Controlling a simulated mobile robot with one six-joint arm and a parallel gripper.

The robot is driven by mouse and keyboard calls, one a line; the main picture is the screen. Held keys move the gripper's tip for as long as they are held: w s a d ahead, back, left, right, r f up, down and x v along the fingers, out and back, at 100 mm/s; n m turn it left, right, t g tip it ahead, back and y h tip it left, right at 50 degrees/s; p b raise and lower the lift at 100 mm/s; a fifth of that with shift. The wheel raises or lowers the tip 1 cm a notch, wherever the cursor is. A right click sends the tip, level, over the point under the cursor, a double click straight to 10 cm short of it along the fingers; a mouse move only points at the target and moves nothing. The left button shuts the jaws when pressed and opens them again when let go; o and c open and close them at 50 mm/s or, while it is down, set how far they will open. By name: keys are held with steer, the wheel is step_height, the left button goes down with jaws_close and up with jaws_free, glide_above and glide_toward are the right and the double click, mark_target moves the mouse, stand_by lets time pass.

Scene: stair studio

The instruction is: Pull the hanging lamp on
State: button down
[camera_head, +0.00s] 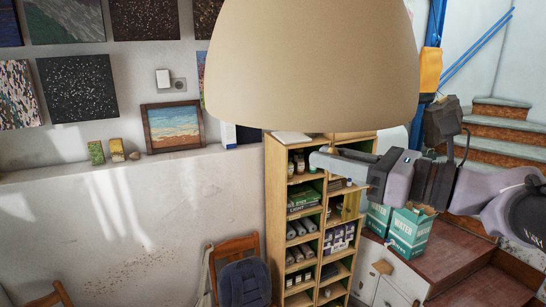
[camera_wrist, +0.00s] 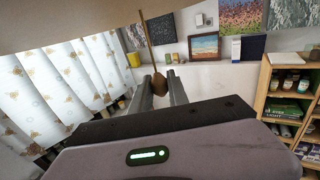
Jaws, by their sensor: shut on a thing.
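The hanging lamp has a large beige dome shade (camera_head: 312,70) at the top of the head view. Its lower edge also shows at the top of the wrist view (camera_wrist: 70,18). In the wrist view a thin pull cord (camera_wrist: 148,42) hangs from it and ends in a brown pull knob (camera_wrist: 159,85). My gripper (camera_head: 325,163) is just below the shade's right side. In the wrist view my gripper (camera_wrist: 160,88) is shut on the knob, which sits between the two grey fingers. I cannot tell whether the lamp is lit.
A wooden shelf (camera_head: 269,200) with jars and boxes stands behind and below my gripper. Teal boxes (camera_head: 410,232) stand on a cabinet at the right, near stairs (camera_head: 500,125). A blue chair (camera_head: 243,285) is at the bottom. Pictures hang on the white wall.

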steer(key=shift+f, duration=0.1)
steer(key=shift+f+b, duration=0.8)
steer(key=shift+f, duration=0.15)
steer(key=c, duration=1.2)
jaws_free()
steer(key=shift+o, duration=0.2)
steer(key=b+v, duration=0.2)
steer(key=v, duration=0.7)
steer(key=shift+b, duration=0.35)
